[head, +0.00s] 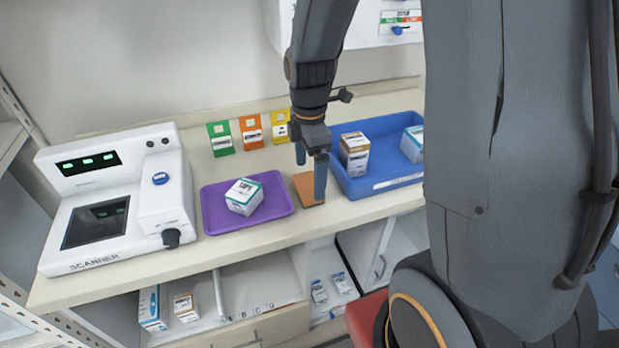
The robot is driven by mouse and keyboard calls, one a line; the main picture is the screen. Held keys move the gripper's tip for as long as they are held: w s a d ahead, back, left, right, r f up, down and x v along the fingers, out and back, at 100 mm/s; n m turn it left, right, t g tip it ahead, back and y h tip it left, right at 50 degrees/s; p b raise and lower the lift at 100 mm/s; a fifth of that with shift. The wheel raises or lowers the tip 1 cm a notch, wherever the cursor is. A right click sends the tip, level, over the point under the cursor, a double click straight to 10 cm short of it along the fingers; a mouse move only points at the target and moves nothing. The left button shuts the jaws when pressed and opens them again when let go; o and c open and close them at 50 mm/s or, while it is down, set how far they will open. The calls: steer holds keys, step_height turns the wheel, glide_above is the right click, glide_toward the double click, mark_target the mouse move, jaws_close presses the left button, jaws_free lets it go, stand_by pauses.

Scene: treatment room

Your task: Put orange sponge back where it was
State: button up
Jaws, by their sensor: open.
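The orange sponge (306,189) lies flat on the counter, between the purple tray and the blue bin. My gripper (310,180) points down over it, with its fingers in front of part of the sponge. The jaws are open. I cannot tell whether the fingertips touch the sponge or stand just above it. Part of the sponge is hidden behind the near finger.
A purple tray (212,221) with a white-teal box (244,196) is left of the sponge. A blue bin (385,184) holding boxes is right. A white scanner (120,195) stands far left. Coloured cards (251,131) are behind. Shelves below hold boxes (186,306).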

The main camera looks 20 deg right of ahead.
mark_target(310, 183)
step_height(310, 183, up, 9)
steer(key=b, duration=0.1)
steer(key=s+f+m, duration=0.3)
steer(key=s+m, duration=0.1)
steer(key=m, duration=0.5)
steer(key=s+f+m+t, duration=0.1)
steer(key=s+f+m, duration=0.2)
steer(key=m, duration=0.6)
steer(key=shift+s+a, duration=0.15)
steer(key=shift+s, duration=1.05)
steer(key=shift+f, duration=0.1)
